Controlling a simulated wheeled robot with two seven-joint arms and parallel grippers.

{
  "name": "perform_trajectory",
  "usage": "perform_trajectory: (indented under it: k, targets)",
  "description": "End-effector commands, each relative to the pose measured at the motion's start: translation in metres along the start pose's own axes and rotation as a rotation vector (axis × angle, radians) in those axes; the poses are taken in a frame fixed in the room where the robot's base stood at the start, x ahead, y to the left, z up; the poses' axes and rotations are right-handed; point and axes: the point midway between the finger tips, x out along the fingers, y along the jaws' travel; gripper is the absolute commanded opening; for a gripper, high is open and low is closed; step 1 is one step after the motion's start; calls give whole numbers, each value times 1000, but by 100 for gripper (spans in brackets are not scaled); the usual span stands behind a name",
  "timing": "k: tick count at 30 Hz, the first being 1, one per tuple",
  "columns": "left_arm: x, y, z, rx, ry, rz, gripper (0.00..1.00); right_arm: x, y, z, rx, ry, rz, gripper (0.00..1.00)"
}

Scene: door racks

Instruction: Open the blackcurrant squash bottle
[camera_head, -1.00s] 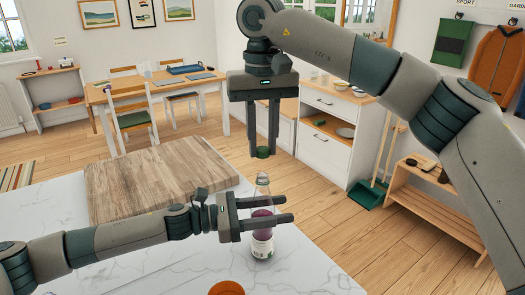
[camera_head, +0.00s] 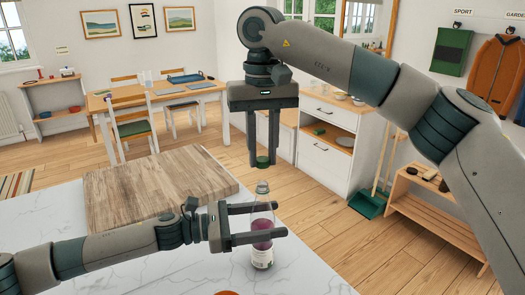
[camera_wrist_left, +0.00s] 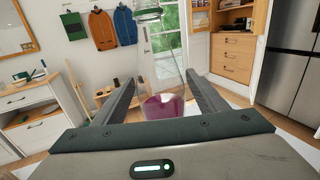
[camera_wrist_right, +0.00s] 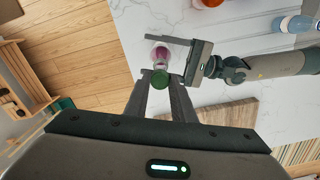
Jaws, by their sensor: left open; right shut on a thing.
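The blackcurrant squash bottle (camera_head: 262,253) stands upright on the marble worktop, clear with purple squash inside and its neck uncapped. My left gripper (camera_head: 283,219) is open, with one finger on each side of the bottle. The left wrist view shows the bottle (camera_wrist_left: 163,85) between the spread fingers. My right gripper (camera_head: 262,164) points down above the bottle and is shut on the green cap (camera_head: 263,161). The cap is apart from the bottle neck in the head view. In the right wrist view the cap (camera_wrist_right: 164,80) is between the fingertips, near the bottle (camera_wrist_right: 160,55).
A wooden board (camera_head: 155,182) lies on the worktop behind my left arm. An orange-topped item (camera_wrist_right: 208,3) and a blue-capped bottle (camera_wrist_right: 290,23) stand on the worktop. The worktop around the squash bottle is mostly clear, with its edge to the right.

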Motion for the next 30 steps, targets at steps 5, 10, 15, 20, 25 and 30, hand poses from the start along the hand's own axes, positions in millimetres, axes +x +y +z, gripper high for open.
perform_trajectory:
  k: [5, 10, 15, 20, 25, 30]
  targets:
    - [-30, 1, -5, 0, 1, 3, 66, 17, 0, 0, 0, 0, 0, 0]
    - [-60, 1, -5, -1, 1, 3, 66, 30, 0, 0, 0, 0, 0, 0]
    - [-86, 1, -4, 0, 0, 2, 66, 39, 0, 0, 0, 0, 0, 0]
    - [-98, 0, -2, 0, 0, 1, 66, 43, 0, 0, 0, 0, 0, 0]
    - [-102, 0, 0, 0, 0, -1, 66, 43, 0, 0, 0, 0, 0, 0]
    - [-102, 0, 0, 0, 0, -1, 66, 43, 0, 0, 0, 0, 0, 0]
